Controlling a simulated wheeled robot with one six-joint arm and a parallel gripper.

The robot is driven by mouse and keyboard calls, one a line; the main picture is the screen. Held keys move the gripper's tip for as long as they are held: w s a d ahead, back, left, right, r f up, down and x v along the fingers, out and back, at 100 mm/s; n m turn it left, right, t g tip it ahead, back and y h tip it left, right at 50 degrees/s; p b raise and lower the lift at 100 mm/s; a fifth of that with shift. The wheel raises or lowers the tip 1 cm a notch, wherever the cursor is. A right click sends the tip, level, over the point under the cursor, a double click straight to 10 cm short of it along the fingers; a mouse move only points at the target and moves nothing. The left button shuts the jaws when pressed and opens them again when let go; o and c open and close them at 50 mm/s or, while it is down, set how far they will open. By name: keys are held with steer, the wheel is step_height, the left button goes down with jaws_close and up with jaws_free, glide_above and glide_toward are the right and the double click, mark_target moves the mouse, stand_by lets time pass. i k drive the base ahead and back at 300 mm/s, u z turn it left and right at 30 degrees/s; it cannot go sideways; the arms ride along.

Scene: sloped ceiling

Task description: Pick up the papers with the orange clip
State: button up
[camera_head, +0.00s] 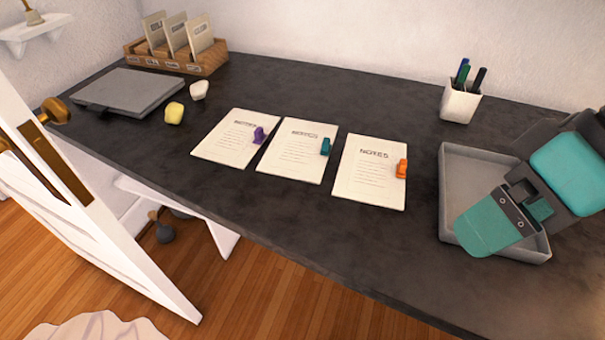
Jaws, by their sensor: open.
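The papers with the orange clip (366,180) lie flat on the dark desk, the rightmost of three sheets headed "NOTES". The orange clip (402,169) sits on their right edge. The papers with the teal clip (296,155) lie just to their left, and the papers with the purple clip (229,140) lie farther left. My gripper (510,222) is at the right, above the grey tray and apart from all the papers. It is open, and I see nothing held in it. My gripper and arm hide part of the tray.
A grey tray (467,158) stands at the right. A white pen cup (459,104) is at the back. An open white door (85,215) stands front left. The desk before the papers is clear.

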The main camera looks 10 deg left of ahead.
mark_target(372, 171)
steer(key=u, duration=0.45)
steer(key=k, duration=0.45)
steer(key=u, duration=1.6)
steer(key=i, duration=0.7)
steer(key=z, duration=0.65)
steer(key=i, duration=0.65)
steer(key=z, duration=0.75)
